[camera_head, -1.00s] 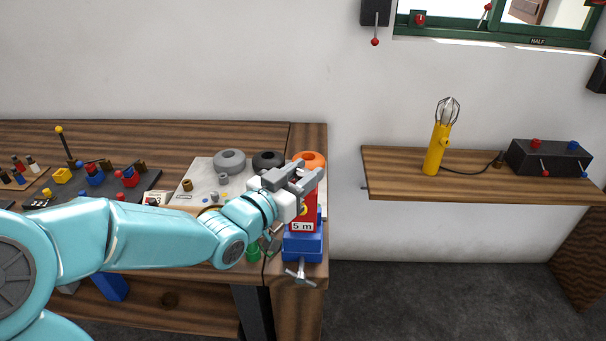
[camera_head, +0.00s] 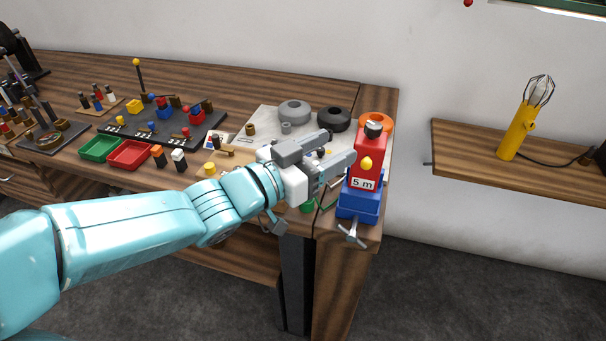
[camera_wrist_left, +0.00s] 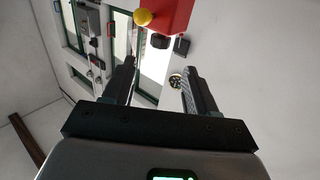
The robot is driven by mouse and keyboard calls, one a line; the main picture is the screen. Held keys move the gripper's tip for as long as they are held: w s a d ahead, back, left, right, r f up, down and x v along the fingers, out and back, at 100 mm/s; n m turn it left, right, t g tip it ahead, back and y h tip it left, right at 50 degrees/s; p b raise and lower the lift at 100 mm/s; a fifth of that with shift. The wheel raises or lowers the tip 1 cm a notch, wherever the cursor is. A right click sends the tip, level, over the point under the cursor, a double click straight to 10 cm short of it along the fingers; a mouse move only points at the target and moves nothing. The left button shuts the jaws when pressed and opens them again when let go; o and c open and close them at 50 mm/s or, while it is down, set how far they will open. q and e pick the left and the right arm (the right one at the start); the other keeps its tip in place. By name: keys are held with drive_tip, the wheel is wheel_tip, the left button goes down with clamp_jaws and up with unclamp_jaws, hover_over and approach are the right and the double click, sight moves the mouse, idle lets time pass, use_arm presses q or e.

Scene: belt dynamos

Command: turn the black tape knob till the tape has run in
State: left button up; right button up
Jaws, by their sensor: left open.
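A red tape case (camera_head: 367,155) with a "5 m" label and a yellow button (camera_head: 366,163) stands in a blue vise (camera_head: 358,203) at the bench's right end. I see no run-out tape clearly. My right gripper is out of view.
Behind my gripper, grey (camera_head: 294,111), black (camera_head: 333,119) and orange (camera_head: 376,121) round pieces stand on the bench. A switch panel and green (camera_head: 100,148) and red (camera_head: 130,155) trays lie left. A yellow lamp (camera_head: 518,132) stands on the wall shelf.

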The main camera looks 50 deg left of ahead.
use_arm(q)
drive_tip(key=s+b, duration=0.1)
drive_tip(key=s, duration=0.4)
drive_tip(key=shift+s+a+b, duration=0.1)
drive_tip(key=shift+a+b, duration=0.05)
drive_tip(key=shift+b, duration=0.25)
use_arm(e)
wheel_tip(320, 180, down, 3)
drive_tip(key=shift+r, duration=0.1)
use_arm(q)
drive_tip(key=shift+s, duration=0.1)
